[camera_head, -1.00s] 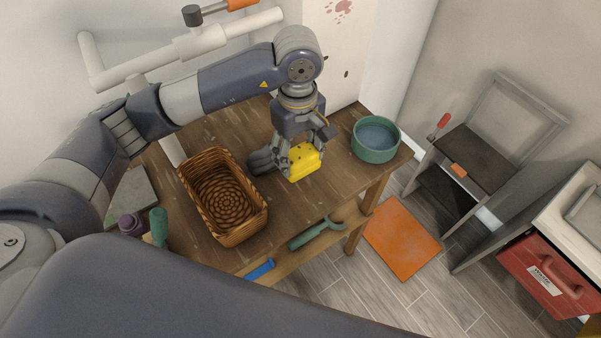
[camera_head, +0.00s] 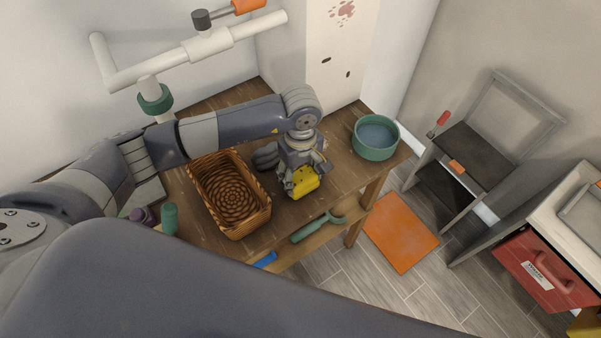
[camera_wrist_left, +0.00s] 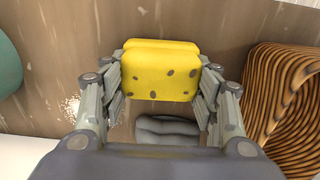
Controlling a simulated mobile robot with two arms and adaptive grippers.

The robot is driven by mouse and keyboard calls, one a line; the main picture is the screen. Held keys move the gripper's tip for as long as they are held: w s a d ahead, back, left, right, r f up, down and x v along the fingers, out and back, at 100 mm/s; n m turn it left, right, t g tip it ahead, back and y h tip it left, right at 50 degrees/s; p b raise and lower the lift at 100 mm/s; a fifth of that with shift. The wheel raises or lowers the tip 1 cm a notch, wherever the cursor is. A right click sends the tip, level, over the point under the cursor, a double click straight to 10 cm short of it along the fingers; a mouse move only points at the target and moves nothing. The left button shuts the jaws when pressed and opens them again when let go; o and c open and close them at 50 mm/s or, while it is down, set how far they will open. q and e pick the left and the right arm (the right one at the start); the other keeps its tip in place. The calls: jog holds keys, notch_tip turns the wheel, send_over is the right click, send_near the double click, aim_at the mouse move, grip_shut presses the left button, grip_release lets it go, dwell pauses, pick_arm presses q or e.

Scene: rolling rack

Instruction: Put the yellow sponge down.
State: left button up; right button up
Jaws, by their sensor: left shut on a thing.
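The yellow sponge (camera_head: 304,183) with dark spots is between the fingers of my left gripper (camera_head: 301,178), over the wooden table (camera_head: 338,183). In the left wrist view the sponge (camera_wrist_left: 160,70) is squeezed between both fingers of the gripper (camera_wrist_left: 160,82). It is low over the tabletop; I cannot tell whether it touches the wood. A dark grey lumpy object (camera_head: 266,156) lies on the table just left of the gripper, and also shows below the sponge in the wrist view (camera_wrist_left: 167,130). My right gripper is not in view.
A wicker basket (camera_head: 264,212) stands left of the sponge. A green bowl (camera_head: 375,153) stands at the table's right end. A green tool (camera_head: 318,227) lies on a lower shelf at the front. Bare tabletop lies between sponge and bowl.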

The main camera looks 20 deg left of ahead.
aim_at(301, 174)
pick_arm(q)
jog(key=o, duration=0.9)
jog(key=shift+f, duration=0.1)
jog(key=shift+o, duration=0.2)
notch_tip(301, 174, up, 12)
jog(key=b, duration=0.4)
jog(key=shift+r, duration=0.2)
